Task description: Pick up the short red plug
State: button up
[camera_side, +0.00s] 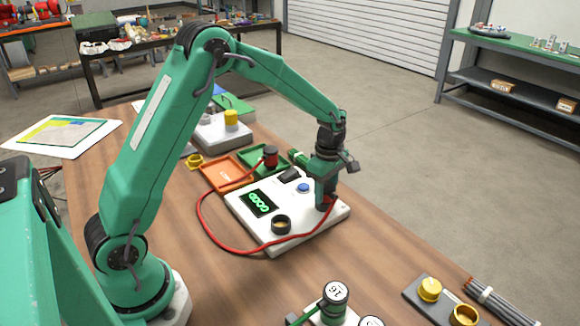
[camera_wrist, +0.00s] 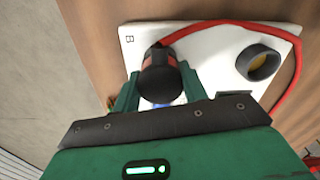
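A red-and-dark plug (camera_wrist: 160,72) with a red cable stands between my gripper's fingers in the wrist view, by the letter B on the white tester box (camera_wrist: 212,55). My gripper (camera_side: 325,203) is low over the right end of that box (camera_side: 300,232) in the side view and largely hides this plug. The fingers of my gripper (camera_wrist: 160,88) lie on both sides of the plug; whether they press on it I cannot tell. Another red plug with a dark end (camera_side: 270,156) stands at the green tray (camera_side: 255,153). Which plug is shorter is unclear.
The red cable (camera_side: 203,222) loops around the box's left and front. The box has a lit "GOOD" display (camera_side: 259,203), a blue button (camera_side: 303,187) and a dark socket (camera_side: 281,224). An orange tray (camera_side: 226,173) adjoins it.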

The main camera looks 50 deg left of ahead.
aim_at(327, 188)
jog(key=shift+c, duration=1.4)
jog(key=shift+r, duration=0.15)
jog(key=shift+r, duration=0.55)
jog(key=r, duration=0.3)
jog(key=shift+s+d+r, duration=0.1)
jog(key=shift+d, duration=0.2)
jog(key=s+d+r, duration=0.5)
jog(key=d+r, duration=0.1)
jog(key=d, duration=0.3)
jog(key=shift+s+d+r, duration=0.2)
jog(key=shift+d, duration=0.2)
jog(key=shift+w+a, duration=0.1)
